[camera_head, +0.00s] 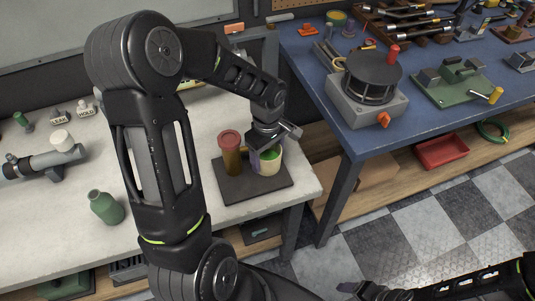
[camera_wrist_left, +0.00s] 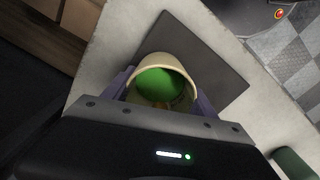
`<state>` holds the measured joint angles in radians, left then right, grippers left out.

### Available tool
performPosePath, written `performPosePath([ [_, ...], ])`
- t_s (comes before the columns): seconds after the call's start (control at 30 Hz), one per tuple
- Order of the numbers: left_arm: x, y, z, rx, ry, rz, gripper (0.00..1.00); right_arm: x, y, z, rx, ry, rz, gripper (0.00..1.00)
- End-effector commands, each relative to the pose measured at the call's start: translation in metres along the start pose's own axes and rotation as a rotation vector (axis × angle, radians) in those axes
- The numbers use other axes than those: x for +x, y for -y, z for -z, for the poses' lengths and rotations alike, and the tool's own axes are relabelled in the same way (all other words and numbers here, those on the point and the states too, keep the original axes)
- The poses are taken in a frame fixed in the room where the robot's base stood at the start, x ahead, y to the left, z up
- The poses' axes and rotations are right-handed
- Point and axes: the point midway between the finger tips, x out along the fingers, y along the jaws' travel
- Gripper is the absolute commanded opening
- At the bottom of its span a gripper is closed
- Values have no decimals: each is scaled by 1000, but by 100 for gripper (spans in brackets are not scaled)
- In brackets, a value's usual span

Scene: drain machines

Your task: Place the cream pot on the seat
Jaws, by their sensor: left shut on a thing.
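The cream pot (camera_head: 268,169) has a green inside and is over the right part of a dark square plate (camera_head: 236,190) on the light workbench. I cannot tell whether its base touches the plate. My left gripper (camera_head: 264,155) is shut on the pot, with purple fingers on opposite sides of it. In the left wrist view the pot (camera_wrist_left: 160,78) sits between the fingers, its open mouth facing the camera. A brown jar with a red top (camera_head: 230,150) stands on the plate just left of the pot. My right gripper (camera_head: 362,289) shows only partly at the bottom edge.
A green bottle (camera_head: 106,207) stands toward the bench's front left. A grey pipe-like fixture (camera_head: 42,163) lies at the far left. The blue table (camera_head: 420,118) on the right holds a grey machine with a black drum (camera_head: 368,88). The bench's right edge is close to the plate.

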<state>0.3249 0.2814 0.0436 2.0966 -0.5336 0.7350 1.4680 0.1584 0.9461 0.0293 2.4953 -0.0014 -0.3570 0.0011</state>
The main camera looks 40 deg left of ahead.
Motion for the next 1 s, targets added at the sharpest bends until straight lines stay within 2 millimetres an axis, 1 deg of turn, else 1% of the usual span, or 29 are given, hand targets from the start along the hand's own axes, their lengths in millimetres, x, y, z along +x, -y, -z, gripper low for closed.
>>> performPosePath([
  [0.17, 0, 0, 0, 0, 0, -1, 19, 1, 0, 0, 0, 0, 0, 75],
  [0.3, 5, 0, 0, 0, -1, -2, 19, 5, -2, 0, 0, 0, 0, 75],
  [0.33, 4, 0, 0, 0, 0, -1, 67, 5, -2, 0, 0, 0, 0, 75],
  [0.57, 3, 0, 0, 0, 0, -1, 86, 4, -2, 0, 0, 0, 0, 75],
  [0.6, 3, 0, 0, 0, 0, -1, 88, 4, -2, 0, 0, 0, 0, 75],
  [0.83, 3, 0, 0, 0, 0, -1, 88, 4, -1, 0, 0, 0, 0, 75],
  [0.97, -2, 0, 0, -1, 0, -1, 88, -2, 1, 0, 0, 0, 0, 75],
  [1.0, -4, -1, 0, -1, -1, -3, 88, 0, 0, 0, 0, 0, 0, 75],
])
